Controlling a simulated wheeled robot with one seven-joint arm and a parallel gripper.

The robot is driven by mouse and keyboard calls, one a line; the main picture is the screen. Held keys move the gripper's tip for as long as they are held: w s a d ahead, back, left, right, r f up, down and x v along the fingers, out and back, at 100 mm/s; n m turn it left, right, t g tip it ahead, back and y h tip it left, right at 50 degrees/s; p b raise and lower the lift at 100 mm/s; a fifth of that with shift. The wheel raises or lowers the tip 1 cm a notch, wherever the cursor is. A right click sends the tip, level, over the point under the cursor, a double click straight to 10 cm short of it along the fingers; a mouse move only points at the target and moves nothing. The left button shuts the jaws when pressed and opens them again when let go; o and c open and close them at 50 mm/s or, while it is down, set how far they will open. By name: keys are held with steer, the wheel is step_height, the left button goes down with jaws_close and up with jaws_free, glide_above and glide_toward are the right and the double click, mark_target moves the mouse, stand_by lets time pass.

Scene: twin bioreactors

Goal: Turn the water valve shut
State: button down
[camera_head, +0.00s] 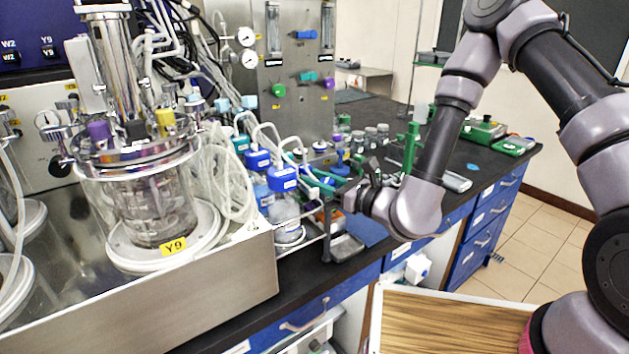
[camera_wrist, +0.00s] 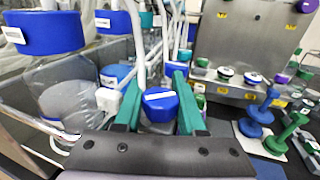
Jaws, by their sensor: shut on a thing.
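My gripper (camera_head: 318,178) reaches in from the right, low over the bench among blue-topped pieces. In the wrist view its two teal fingers (camera_wrist: 157,88) stand on either side of a blue knob (camera_wrist: 160,106) with a white label, and are shut on it. In the head view the knob is hard to make out behind the fingers and tubes. The frames do not show clearly whether this knob is the water valve, or how far it is turned.
Blue-capped bottles (camera_wrist: 44,33) with tubes stand close by on the left. A steel panel (camera_head: 292,100) with gauges and coloured knobs rises behind. A glass vessel (camera_head: 150,200) labelled Y9 stands at the left. Green and blue stands (camera_wrist: 265,108) are to the right in the wrist view.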

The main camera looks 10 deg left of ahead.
steer(key=shift+w+r+m+t+h, duration=0.1)
steer(key=shift+w+m+t+h, duration=0.1)
steer(key=shift+m+t+h, duration=0.7)
steer(key=shift+t, duration=0.4)
steer(key=c, duration=0.5)
jaws_free()
steer(key=shift+d, duration=0.1)
steer(key=shift+d, duration=0.1)
